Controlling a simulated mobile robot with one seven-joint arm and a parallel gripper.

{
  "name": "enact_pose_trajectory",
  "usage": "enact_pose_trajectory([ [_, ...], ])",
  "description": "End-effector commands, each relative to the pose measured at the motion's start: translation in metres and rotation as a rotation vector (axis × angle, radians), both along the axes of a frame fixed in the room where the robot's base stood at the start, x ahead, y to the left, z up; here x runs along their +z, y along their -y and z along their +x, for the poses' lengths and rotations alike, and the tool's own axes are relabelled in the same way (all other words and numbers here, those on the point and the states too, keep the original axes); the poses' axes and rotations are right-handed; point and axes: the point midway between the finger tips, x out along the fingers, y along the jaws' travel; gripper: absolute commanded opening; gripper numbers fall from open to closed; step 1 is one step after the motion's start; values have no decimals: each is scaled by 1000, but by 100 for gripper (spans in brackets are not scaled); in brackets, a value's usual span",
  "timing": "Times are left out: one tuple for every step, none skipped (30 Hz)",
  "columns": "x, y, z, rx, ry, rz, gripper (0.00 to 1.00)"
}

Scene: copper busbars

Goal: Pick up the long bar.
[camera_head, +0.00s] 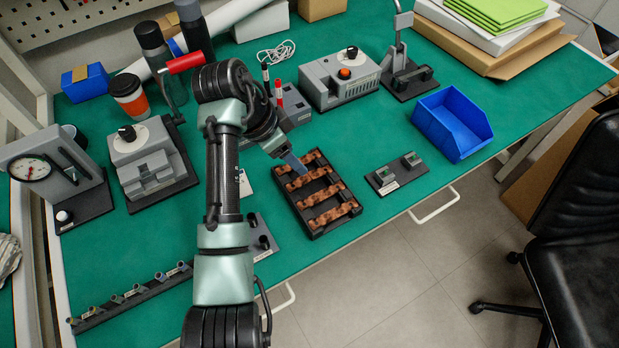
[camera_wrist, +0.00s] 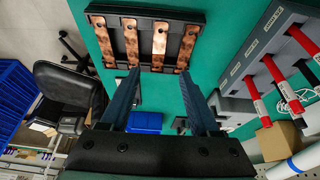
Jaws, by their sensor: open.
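Several copper bars lie side by side in a black tray (camera_head: 316,230) on the green bench. The bar (camera_head: 334,215) at the tray's near end looks slightly the longest; it is the leftmost bar (camera_wrist: 103,45) in the wrist view. I cannot be sure it is the long bar. The other bars (camera_wrist: 160,44) look close in length. My gripper (camera_head: 296,164) is over the tray's far part in the head view. In the wrist view my gripper (camera_wrist: 158,76) is open and empty, its tips apart near the lower ends of the middle and right bars.
A grey unit with red handles (camera_head: 286,112) stands just behind the tray. A small dark fixture (camera_head: 396,173) and an open blue bin (camera_head: 452,124) are to the right. A grey box with an orange button (camera_head: 340,78) stands farther back. Green bench shows right of the tray.

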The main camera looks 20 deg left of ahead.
Motion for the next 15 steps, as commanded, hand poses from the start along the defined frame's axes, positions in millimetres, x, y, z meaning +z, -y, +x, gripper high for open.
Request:
enact_pose_trajectory([
  [-10, 3, 2, -1, -3, 0, 62],
  [-14, 4, 4, 0, -1, 0, 62],
  [-19, 5, 6, 0, -1, 0, 62],
  [-22, 6, 7, 0, 0, 0, 62],
  [-24, 7, 8, 0, 1, 1, 62],
  [-27, 7, 9, 0, 1, 1, 62],
  [-28, 8, 9, 1, 1, 1, 62],
  [-29, 8, 10, 1, 1, 1, 62],
  [-31, 9, 10, 1, 2, 2, 62],
  [-34, 9, 11, 1, 1, 1, 62],
  [-37, 10, 11, 1, 0, 0, 62],
  [-43, 12, 11, 1, -1, 0, 62],
  [-48, 13, 11, 1, -1, 0, 62],
  [-53, 15, 12, 1, -2, 0, 62],
  [-59, 16, 13, 2, -1, 0, 62],
])
